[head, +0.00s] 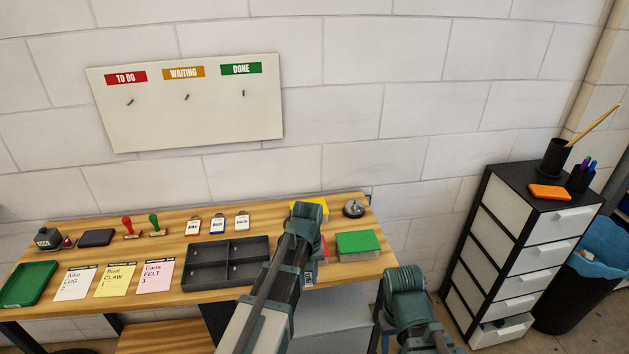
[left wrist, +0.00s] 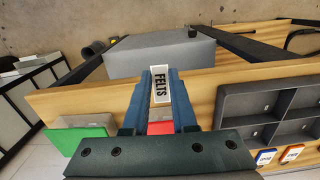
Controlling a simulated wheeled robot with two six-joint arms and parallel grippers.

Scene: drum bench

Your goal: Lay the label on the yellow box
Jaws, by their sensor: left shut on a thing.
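A white label reading "FELTS" (left wrist: 161,87) is held between the blue fingers of my left gripper (left wrist: 160,88) in the left wrist view. In the head view my left gripper (head: 309,276) is over the bench's front edge, mostly behind my own arm. The yellow box (head: 322,206) shows at the back of the bench, partly hidden by my left arm. It is behind the gripper and apart from the label. A part of my right arm shows at the lower right; its gripper is out of view.
A green box (head: 358,243) stands right of my left arm, and a red box (left wrist: 161,127) shows between the fingers. A dark divided tray (head: 226,264) lies left of the arm. A bell (head: 353,209) stands at the back right. Small tags (head: 217,225) and note cards lie further left.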

